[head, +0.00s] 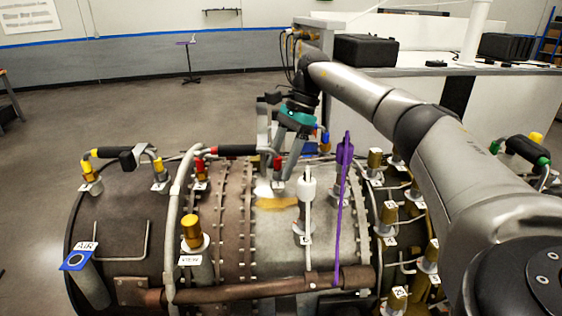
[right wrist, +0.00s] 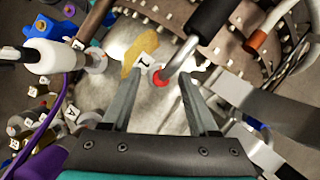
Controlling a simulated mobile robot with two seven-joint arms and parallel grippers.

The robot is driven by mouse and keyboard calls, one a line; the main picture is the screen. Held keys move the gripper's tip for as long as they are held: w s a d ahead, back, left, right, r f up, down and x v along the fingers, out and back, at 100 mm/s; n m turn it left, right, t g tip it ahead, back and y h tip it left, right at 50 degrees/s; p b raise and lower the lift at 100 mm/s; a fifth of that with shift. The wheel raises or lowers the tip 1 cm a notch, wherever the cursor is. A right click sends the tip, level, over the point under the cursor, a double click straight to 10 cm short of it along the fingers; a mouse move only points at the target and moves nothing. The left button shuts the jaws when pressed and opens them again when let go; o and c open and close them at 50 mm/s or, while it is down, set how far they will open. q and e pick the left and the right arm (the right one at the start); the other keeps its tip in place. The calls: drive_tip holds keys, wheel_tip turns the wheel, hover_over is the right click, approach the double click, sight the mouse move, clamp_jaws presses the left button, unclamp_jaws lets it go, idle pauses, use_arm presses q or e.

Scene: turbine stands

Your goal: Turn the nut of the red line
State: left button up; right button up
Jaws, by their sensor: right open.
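The red line is a bent metal tube with a black sleeve (head: 237,150) on the turbine casing. It has a red nut at its left end (head: 200,165) and another at its right end (head: 277,163). My right gripper (head: 279,174) points down at the right end. In the right wrist view the black sleeve (right wrist: 212,28) runs to a red nut (right wrist: 160,79), which shows between the tips of the open fingers (right wrist: 161,74). I see a gap on both sides of the nut. The far end's fitting (right wrist: 257,42) is at the upper right. My left gripper is not in view.
A white-capped fitting (head: 307,188) and an upright purple piece (head: 343,200) stand just right of the gripper. Yellow (head: 122,155) and green (head: 527,150) lines flank the casing. A brown pipe (head: 260,290) crosses the front. Several brass fittings crowd the right side.

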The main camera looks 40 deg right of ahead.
clamp_jaws()
idle(0.5)
